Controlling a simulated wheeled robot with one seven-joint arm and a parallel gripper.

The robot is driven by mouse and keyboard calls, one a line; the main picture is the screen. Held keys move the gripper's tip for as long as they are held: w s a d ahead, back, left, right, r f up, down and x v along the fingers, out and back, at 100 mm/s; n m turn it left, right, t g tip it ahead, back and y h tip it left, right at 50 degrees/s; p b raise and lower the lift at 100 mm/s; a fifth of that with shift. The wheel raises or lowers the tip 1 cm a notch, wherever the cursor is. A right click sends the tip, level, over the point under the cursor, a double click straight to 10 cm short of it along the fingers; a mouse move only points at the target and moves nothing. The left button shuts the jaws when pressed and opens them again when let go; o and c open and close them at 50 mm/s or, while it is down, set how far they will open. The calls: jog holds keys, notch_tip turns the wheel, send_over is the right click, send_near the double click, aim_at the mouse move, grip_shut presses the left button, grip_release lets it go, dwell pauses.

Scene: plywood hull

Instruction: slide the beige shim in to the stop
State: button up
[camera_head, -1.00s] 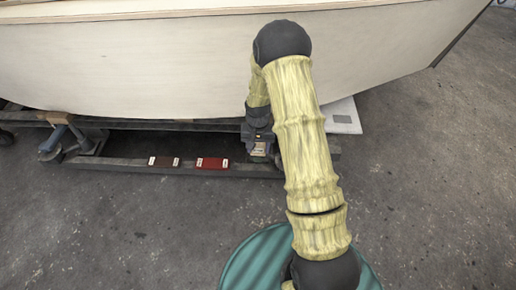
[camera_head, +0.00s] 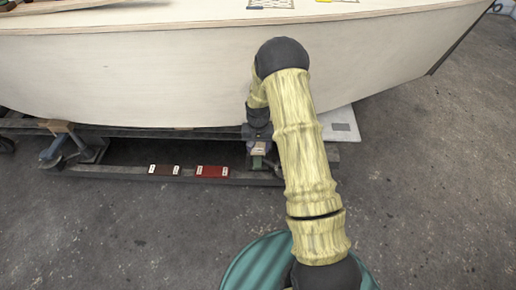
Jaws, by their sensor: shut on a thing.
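My gripper (camera_head: 257,150) is at the low beam beneath the hull, partly hidden by my own arm. It is shut on a small beige piece, which I take for the beige shim (camera_head: 259,147). A small green patch (camera_head: 257,162) shows just below it. The fingertips and the shim's far end are too small and dark to make out. I cannot tell how far the shim is in, or whether it touches a stop.
A dark brown block (camera_head: 163,169) and a red block (camera_head: 212,171), both with white end marks, lie on the low beam (camera_head: 110,172) left of my gripper. The pale hull (camera_head: 150,80) overhangs the beam. A white panel (camera_head: 341,126) lies to the right. Open concrete floor lies in front.

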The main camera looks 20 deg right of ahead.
jog(key=shift+w+d, duration=0.25)
jog(key=shift+w, duration=0.55)
jog(key=o, duration=1.1)
jog(key=shift+r, duration=0.15)
jog(key=shift+s+a+r+p, duration=0.1)
jog(key=shift+s+r+p, duration=0.25)
jog(key=shift+r+p, duration=0.5)
jog(key=shift+s+a+r+p, duration=0.1)
jog(key=shift+s+r+p, duration=0.2)
jog(key=shift+r+p, duration=0.5)
jog(key=shift+s+a+r+p, duration=0.1)
jog(key=shift+s+r+p, duration=0.25)
jog(key=shift+r+p, duration=0.5)
jog(key=shift+f, duration=0.15)
